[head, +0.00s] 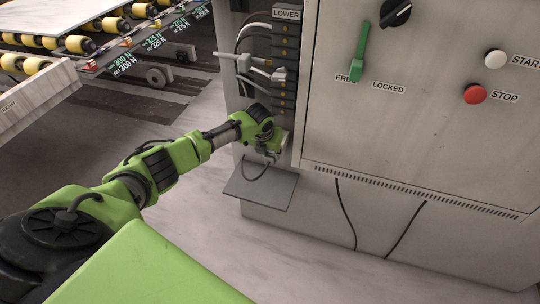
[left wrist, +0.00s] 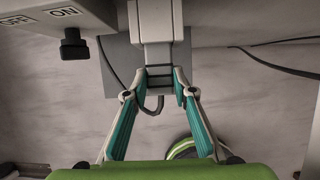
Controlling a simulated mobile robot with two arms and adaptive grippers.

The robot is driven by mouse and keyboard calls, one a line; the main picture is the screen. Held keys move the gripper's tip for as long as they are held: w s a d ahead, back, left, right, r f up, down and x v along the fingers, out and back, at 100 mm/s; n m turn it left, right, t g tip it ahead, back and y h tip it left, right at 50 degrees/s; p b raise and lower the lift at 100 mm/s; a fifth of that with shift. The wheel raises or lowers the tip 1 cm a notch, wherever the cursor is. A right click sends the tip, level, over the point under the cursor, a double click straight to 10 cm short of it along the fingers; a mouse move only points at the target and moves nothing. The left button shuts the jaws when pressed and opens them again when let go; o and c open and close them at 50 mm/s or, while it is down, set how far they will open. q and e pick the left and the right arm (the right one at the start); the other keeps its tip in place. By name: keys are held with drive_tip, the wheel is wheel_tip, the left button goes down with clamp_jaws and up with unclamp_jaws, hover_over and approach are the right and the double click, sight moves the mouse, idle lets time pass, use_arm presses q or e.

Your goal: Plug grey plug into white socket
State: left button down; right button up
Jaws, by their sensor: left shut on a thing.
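My left gripper (head: 270,153) is at the lower end of the socket column, above a small grey shelf. In the left wrist view its teal-padded fingers (left wrist: 160,88) are closed on the ridged rear of the grey plug (left wrist: 158,55). A thin dark cable loops below the plug in both views. The plug points at a pale, boxy block (left wrist: 156,20), which looks like the white socket. The two line up and appear to meet, but I cannot tell how deep the plug sits. In the head view the gripper mostly hides this spot. My right gripper is not in view.
A dark column (head: 286,42) labelled LOWER holds several outlets, with other pale plugs and cables at its left. The grey shelf (head: 258,189) juts out below. The control cabinet (head: 420,130) stands right. An ON/OFF switch (left wrist: 74,45) is left in the wrist view.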

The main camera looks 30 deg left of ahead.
use_arm(q)
drive_tip(key=shift+w+a+b, duration=0.1)
drive_tip(key=shift+w+b, duration=0.45)
drive_tip(key=shift+w, duration=0.05)
idle(0.6)
drive_tip(key=c, duration=1.6)
unclamp_jaws()
drive_tip(key=shift+s+r+p, duration=0.15)
drive_tip(key=shift+s+p, duration=0.5)
drive_tip(key=shift+p, duration=0.3)
drive_tip(key=s+p, duration=0.1)
drive_tip(key=p, duration=0.1)
drive_tip(key=s+d+p, duration=0.1)
drive_tip(key=s+p, duration=0.1)
drive_tip(key=shift+s, duration=0.2)
drive_tip(key=s+p, duration=0.2)
drive_tip(key=s+d+p, duration=0.1)
drive_tip(key=s+p, duration=0.1)
drive_tip(key=s, duration=0.1)
drive_tip(key=shift+d+p, duration=0.15)
drive_tip(key=shift+p, duration=0.2)
